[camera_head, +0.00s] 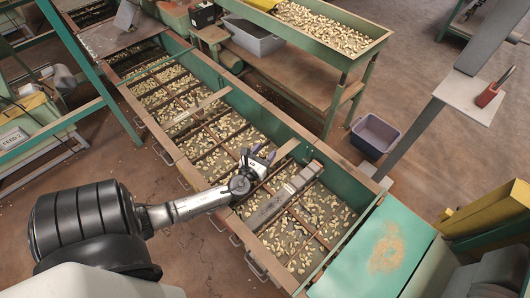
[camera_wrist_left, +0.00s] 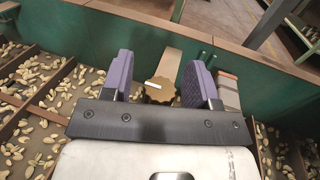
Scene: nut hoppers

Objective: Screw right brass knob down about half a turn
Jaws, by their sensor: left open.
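A brass knob (camera_wrist_left: 160,93) with a scalloped rim and a white mark on top shows in the left wrist view. My left gripper (camera_wrist_left: 160,80) is open, with its two purple fingers on either side of the knob. The knob looks closer to the right finger; I cannot tell whether they touch. In the head view my left gripper (camera_head: 258,158) is over the hopper trough, and I cannot make out the knob there. My right gripper is in neither view.
A long green trough (camera_head: 355,179) holds nuts in several compartments. A wooden bar (camera_wrist_left: 170,62) lies beyond the knob, against the green wall. A grey bar (camera_head: 270,207) crosses the trough right of the gripper. A grey-purple bin (camera_head: 374,134) stands on the floor.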

